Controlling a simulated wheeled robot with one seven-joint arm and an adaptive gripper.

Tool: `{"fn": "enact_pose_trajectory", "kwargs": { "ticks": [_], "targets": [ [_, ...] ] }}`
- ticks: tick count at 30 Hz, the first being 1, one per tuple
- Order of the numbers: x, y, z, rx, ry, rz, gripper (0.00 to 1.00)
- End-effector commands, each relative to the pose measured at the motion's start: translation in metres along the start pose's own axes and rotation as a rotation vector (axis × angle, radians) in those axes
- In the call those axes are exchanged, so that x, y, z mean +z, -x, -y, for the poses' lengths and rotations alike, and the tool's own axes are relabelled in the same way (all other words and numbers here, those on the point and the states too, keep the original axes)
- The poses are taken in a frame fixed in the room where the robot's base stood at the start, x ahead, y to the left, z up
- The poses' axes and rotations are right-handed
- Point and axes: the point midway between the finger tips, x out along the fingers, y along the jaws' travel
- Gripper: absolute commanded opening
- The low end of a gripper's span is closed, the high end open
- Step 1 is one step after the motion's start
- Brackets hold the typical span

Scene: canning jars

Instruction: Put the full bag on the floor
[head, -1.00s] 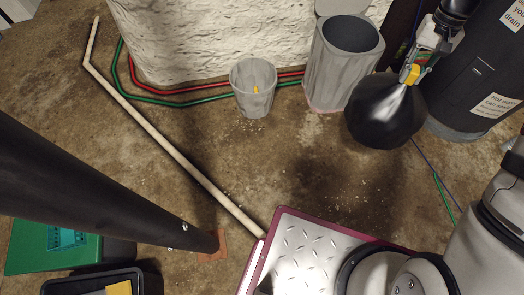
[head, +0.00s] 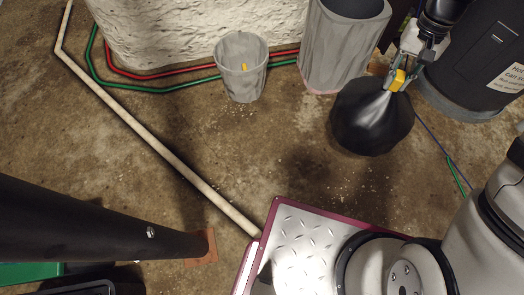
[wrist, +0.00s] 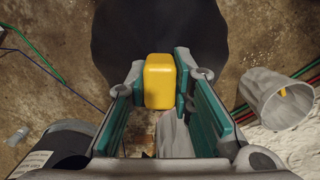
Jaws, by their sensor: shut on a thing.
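The full bag (head: 372,118) is black and round, gathered at its top under a yellow grip piece (head: 397,80). My gripper (head: 406,68) is shut on this yellow piece, and the bag hangs below it at the upper right of the head view. In the wrist view the yellow piece (wrist: 159,82) sits between the green-padded fingers of my gripper (wrist: 160,95), with the black bag (wrist: 160,30) beyond. The floor (head: 280,150) is brown and stained. I cannot tell whether the bag's bottom touches it.
A tall grey bin (head: 343,45) stands just left of the bag, and a small grey bucket (head: 241,70) farther left. A black barrel (head: 478,60) is at the right. A pale pipe (head: 150,142) crosses the floor. Bare floor lies below the bag and bucket.

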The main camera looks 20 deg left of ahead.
Motion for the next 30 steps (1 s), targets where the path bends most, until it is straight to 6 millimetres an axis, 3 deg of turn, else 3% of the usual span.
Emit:
{"fn": "enact_pose_trajectory", "kwargs": {
  "ticks": [1,8,14,21,30],
  "targets": [
    [-0.002,-0.015,0.008,-0.003,-0.022,0.001,0.0],
    [-0.009,-0.061,0.049,-0.026,-0.212,0.002,0.0],
    [-0.014,-0.111,0.098,-0.056,-0.469,0.004,0.0],
    [-0.012,-0.184,0.161,-0.105,-0.881,0.002,0.0],
    [0.009,-0.272,0.213,-0.168,-1.411,0.0,0.0]
  ]
}}
